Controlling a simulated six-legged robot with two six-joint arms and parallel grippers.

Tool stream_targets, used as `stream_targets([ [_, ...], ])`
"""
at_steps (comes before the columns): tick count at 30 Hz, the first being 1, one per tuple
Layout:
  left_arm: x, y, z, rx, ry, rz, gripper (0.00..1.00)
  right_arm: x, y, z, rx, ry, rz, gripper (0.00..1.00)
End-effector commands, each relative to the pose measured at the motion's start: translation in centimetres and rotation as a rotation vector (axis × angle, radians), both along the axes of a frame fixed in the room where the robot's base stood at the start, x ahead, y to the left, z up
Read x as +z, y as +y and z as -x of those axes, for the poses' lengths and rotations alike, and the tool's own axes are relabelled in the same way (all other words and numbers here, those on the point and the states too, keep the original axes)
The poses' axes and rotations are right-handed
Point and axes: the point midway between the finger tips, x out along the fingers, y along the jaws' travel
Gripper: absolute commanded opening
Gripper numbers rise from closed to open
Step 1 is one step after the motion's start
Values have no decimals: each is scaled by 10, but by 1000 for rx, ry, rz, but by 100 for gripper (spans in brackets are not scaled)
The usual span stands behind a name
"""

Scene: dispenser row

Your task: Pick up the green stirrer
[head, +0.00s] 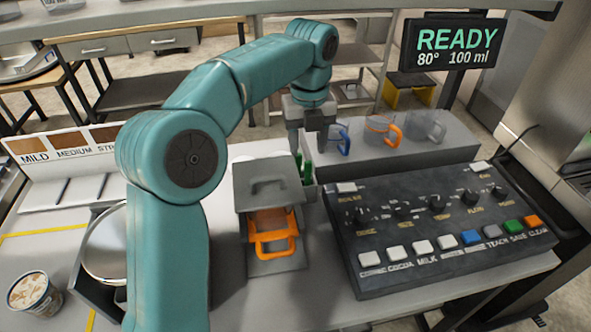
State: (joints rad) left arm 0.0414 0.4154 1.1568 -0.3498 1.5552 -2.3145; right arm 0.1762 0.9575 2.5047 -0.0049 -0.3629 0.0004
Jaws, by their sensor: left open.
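Something green, which looks like the green stirrer (307,172), shows as small upright pieces in a narrow gap between the grey box and the low grey shelf. Most of it is hidden, and I cannot tell its full shape. My left gripper (308,146) is open and points down just above the green pieces. Its fingers look apart from them, though the exact gap is hard to judge. My right gripper is not in view.
A grey lidded box (268,187) with an orange handle (274,244) stands just left. Clear cups with blue (343,138), orange (393,135) and grey handles stand on the shelf (440,150). A control panel (425,215) fills the right. A patterned cup (34,292) stands front left.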

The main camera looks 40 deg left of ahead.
Motion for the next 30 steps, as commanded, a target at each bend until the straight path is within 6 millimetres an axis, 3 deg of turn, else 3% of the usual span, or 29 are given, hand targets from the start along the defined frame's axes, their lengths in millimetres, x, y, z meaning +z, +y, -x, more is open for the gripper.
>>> stream_targets([
  [5,-15,-7,0,-2,3,0,49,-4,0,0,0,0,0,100],
  [16,-69,-15,1,-2,3,0,49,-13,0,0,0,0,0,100],
  [25,-75,-12,1,-2,0,0,49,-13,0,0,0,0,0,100],
  [26,-75,-12,1,-2,0,0,46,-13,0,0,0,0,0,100],
  [30,-75,-10,1,-1,0,0,0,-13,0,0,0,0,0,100],
])
